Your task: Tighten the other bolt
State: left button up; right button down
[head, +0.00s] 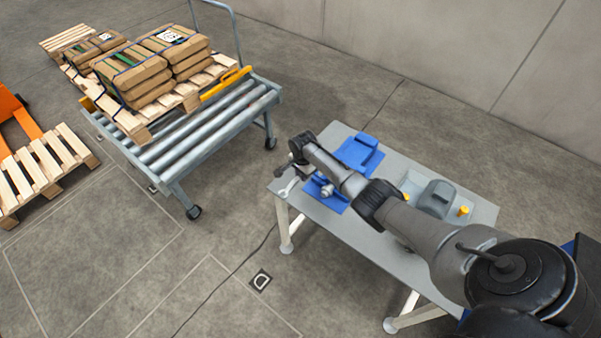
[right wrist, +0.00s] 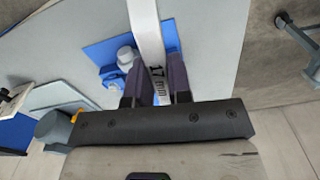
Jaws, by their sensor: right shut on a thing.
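My right gripper (right wrist: 157,85) is shut on a silver wrench (right wrist: 147,32) marked "17 mm". The wrench extends away from the fingers across a blue plate (right wrist: 98,50). A grey bolt head (right wrist: 127,54) on the plate is just left of the wrench in the right wrist view. I cannot tell whether the wrench touches a bolt; its far end is out of that view. In the head view, the blue plate (head: 331,204) lies on the grey table (head: 375,222), with a grey bolt (head: 327,191) on it, below my right arm. My left gripper is not in view.
A blue block (head: 360,152) stands behind the plate. A grey rounded object (head: 437,197) and a yellow piece (head: 463,211) stand farther right on the table. A roller conveyor (head: 205,127) with a loaded pallet stands at left, with open floor between.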

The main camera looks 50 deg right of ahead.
jog(key=shift+f+b, duration=0.65)
notch_tip(320, 180, down, 4)
jog(key=b, duration=0.4)
jog(key=shift+b, duration=0.3)
jog(key=s+n, duration=0.1)
jog(key=n, duration=0.1)
jog(key=s+n+b, duration=0.1)
jog(key=s, duration=0.1)
jog(key=s+n, duration=0.2)
jog(key=shift+s+d+r+n, duration=0.1)
jog(key=shift+d+n, duration=0.2)
jog(key=shift+d, duration=0.1)
jog(key=s+d+n+p, duration=0.3)
jog(key=s+n+p, duration=0.1)
jog(key=n, duration=0.3)
jog(key=shift+s+d+r, duration=0.3)
jog(key=shift+s+d, duration=0.05)
jog(key=shift+f, duration=0.15)
